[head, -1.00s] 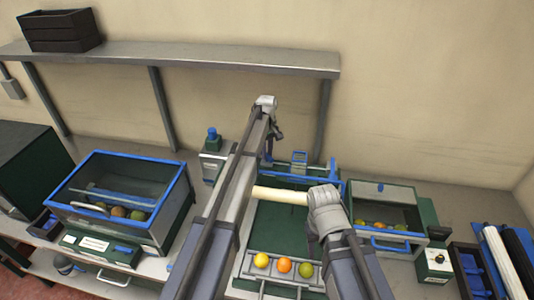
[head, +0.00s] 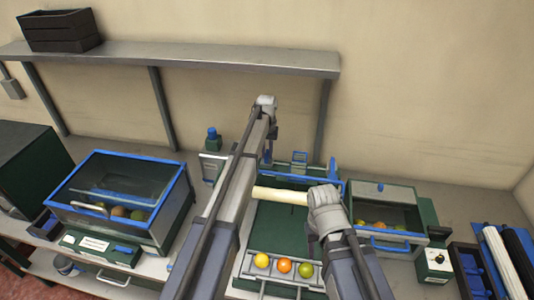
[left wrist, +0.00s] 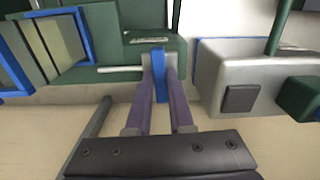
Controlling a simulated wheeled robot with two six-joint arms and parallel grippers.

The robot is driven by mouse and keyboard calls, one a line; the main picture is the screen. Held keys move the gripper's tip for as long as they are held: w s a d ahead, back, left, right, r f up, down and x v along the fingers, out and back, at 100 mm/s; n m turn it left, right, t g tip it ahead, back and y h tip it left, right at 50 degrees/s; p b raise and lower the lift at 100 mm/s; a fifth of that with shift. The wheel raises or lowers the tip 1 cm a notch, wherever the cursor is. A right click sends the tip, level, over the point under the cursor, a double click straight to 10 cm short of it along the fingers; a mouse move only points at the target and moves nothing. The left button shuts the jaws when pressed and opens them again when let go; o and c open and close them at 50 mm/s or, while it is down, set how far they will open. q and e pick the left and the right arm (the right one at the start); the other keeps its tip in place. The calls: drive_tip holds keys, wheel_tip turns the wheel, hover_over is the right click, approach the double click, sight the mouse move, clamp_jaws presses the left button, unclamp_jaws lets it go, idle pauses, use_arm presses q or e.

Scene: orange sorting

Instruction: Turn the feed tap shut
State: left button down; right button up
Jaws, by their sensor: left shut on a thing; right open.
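The feed tap's blue lever (left wrist: 159,76) stands between the two fingers of my left gripper (left wrist: 160,84) in the left wrist view. The fingers are shut on it, one on each side. In the head view my left gripper (head: 269,148) hangs down from the end of its arm at the back of the green sorting machine (head: 275,225). The lever cannot be made out for sure there. My right gripper (head: 318,226) is over the right side of the machine, mostly hidden by its own wrist, and holds nothing that I can see.
Three fruits, yellow (head: 262,261), orange (head: 284,265) and green (head: 306,270), lie in a front rack. A blue-rimmed bin (head: 180,185) with fruit stands left, another bin (head: 405,205) right. A shelf (head: 200,58) runs behind. A cream bar (head: 280,195) crosses between my arms.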

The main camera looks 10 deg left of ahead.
sight(267, 155)
use_arm(q)
drive_tip(key=shift+m, duration=0.4)
drive_tip(key=c, duration=0.8)
unclamp_jaws()
drive_tip(key=shift+r, duration=0.15)
wheel_tip(267, 155, up, 8)
drive_tip(key=p, duration=0.8)
drive_tip(key=shift+f, duration=0.2)
drive_tip(key=shift+f, duration=0.1)
